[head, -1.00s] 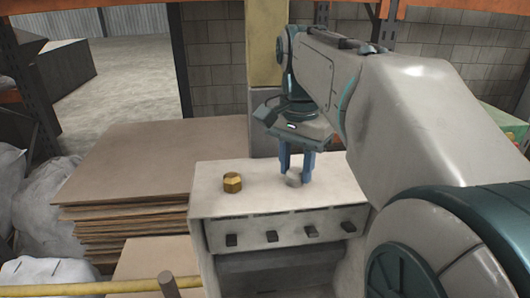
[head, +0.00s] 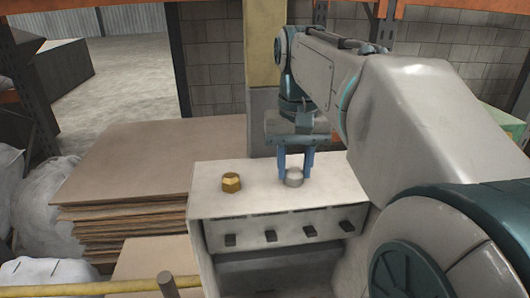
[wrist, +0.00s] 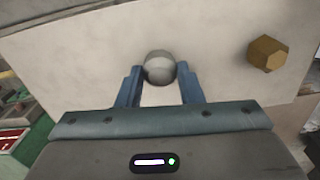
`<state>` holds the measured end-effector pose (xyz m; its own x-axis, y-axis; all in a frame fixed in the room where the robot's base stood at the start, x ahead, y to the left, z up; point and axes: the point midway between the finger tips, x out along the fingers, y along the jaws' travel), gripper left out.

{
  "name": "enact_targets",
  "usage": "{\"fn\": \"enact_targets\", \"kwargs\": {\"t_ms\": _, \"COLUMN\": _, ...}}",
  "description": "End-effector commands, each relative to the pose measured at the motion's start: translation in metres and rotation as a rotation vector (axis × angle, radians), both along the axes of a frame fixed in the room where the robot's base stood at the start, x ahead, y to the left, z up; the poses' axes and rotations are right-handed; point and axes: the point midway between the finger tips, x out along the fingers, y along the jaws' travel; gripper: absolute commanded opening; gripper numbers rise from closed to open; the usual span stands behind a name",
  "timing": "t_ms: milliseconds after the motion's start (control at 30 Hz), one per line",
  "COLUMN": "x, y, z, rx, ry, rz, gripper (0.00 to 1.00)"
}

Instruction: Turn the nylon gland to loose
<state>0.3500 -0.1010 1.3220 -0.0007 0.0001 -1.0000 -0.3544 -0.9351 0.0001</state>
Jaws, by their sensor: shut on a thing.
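A grey-white gland (head: 294,177), which I take to be the nylon one, stands on the top of a pale cabinet (head: 240,205). My gripper (head: 295,166) reaches down over it, and its blue fingers are shut on the gland from both sides. In the wrist view the rounded gland (wrist: 160,68) sits between the two fingertips (wrist: 159,72). A brass hex gland (head: 231,182) stands apart to the left on the same top. It also shows at the right in the wrist view (wrist: 267,53).
The cabinet's front has a row of several dark switches (head: 270,236). Stacked brown boards (head: 150,165) lie to the left, with a yellow rail (head: 100,288) in front. A pillar (head: 264,80) stands behind. The cabinet top between the glands is clear.

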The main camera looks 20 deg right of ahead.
Motion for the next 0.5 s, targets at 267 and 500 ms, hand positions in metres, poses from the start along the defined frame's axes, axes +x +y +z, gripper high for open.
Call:
{"fn": "enact_targets", "kwargs": {"t_ms": 267, "x": -0.0003, "y": -0.0001, "z": 0.0009, "rx": 0.0, "ry": -0.001, "rz": 0.26, "gripper": 0.11}}
{"fn": "enact_targets", "kwargs": {"t_ms": 500, "x": -0.0003, "y": -0.0001, "z": 0.0009, "rx": 0.0, "ry": -0.001, "rz": 0.489, "gripper": 0.11}}
